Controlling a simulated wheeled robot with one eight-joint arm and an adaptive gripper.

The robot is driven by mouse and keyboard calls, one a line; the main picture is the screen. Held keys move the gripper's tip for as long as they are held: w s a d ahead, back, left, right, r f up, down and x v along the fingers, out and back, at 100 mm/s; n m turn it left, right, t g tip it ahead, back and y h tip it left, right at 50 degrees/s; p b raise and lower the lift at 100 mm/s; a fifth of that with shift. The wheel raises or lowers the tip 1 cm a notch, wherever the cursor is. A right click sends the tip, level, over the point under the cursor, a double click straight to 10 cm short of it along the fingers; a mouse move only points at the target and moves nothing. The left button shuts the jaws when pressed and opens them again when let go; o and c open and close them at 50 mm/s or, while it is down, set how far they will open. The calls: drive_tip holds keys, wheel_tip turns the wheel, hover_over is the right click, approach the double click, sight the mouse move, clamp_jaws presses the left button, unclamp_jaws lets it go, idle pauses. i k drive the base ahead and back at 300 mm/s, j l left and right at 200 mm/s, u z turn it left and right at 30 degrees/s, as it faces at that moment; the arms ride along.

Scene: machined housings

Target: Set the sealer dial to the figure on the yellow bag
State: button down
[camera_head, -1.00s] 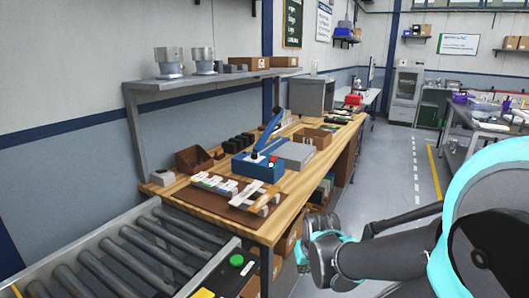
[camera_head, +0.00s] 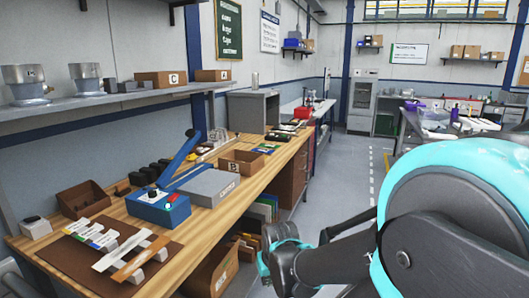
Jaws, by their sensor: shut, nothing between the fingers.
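The blue sealer (camera_head: 163,207) stands on the wooden bench, left of centre, with its long blue lever arm raised towards the back. A dark round knob (camera_head: 152,194), which looks like the dial, sits on its top beside a red button. Its setting is too small to read. Several flat strips or bags with coloured ends (camera_head: 105,238) lie on a brown mat at the front left. I cannot tell which is the yellow bag, nor read any figure. My folded arm shows at the lower right; I cannot make out my gripper's fingers.
A grey box (camera_head: 209,187) adjoins the sealer on its right. A shelf (camera_head: 100,107) overhangs the left. The floor right of the bench is open.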

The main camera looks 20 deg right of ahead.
sight(152, 193)
drive_tip(key=i+l+u, duration=0.2)
drive_tip(key=i+l, duration=1.35)
drive_tip(key=i+l+u, duration=0.1)
drive_tip(key=l, duration=0.25)
drive_tip(key=i+l+u, duration=0.1)
drive_tip(key=l, duration=0.25)
drive_tip(key=i+l+u, duration=0.15)
drive_tip(key=l, duration=0.2)
drive_tip(key=l+u, duration=0.1)
drive_tip(key=l, duration=0.45)
drive_tip(key=u, duration=1.85)
drive_tip(key=k, duration=0.1)
drive_tip(key=i+j+z, duration=0.1)
